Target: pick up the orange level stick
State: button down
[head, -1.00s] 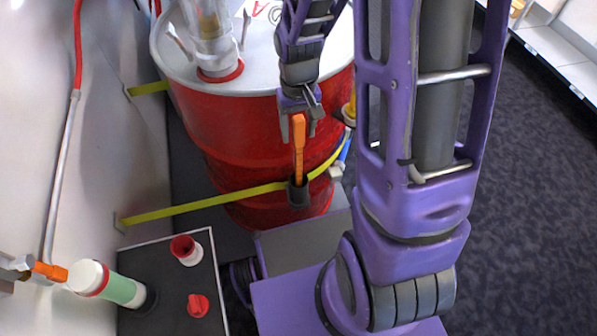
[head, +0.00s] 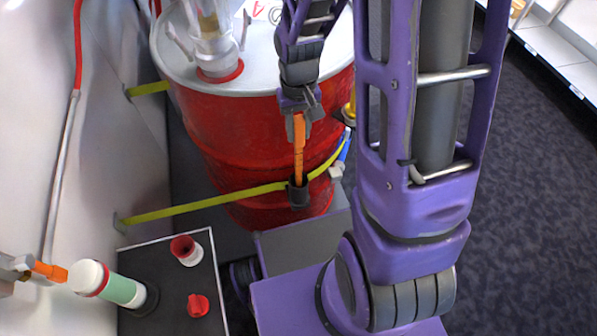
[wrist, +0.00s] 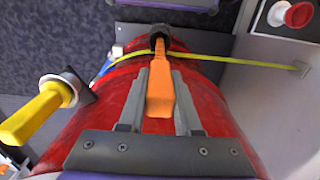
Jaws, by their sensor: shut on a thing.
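The orange level stick (head: 299,151) stands upright in a dark holder (head: 298,192) on the front of the red drum (head: 245,145). My gripper (head: 299,122) is shut on the stick's upper end from above, in front of the drum. In the wrist view the stick (wrist: 160,95) lies between the two grey fingers (wrist: 160,110), and its far end reaches into the dark holder (wrist: 160,35). The stick's lower tip is hidden inside the holder.
A yellow strap (head: 200,204) runs around the drum. A yellow-handled valve (wrist: 45,108) sticks out beside the stick. A black-topped box (head: 170,275) with red fittings and a green-and-white cylinder (head: 115,285) stands lower left. Dark floor (head: 540,200) is clear at right.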

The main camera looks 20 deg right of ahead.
jog(key=shift+r, duration=0.2)
dwell(0.6)
notch_tip(320, 180, up, 18)
jog(key=p, duration=0.2)
jog(key=shift+f+p, duration=0.15)
jog(key=shift+p, duration=0.2)
notch_tip(320, 180, up, 12)
jog(key=p, duration=0.1)
dwell(1.0)
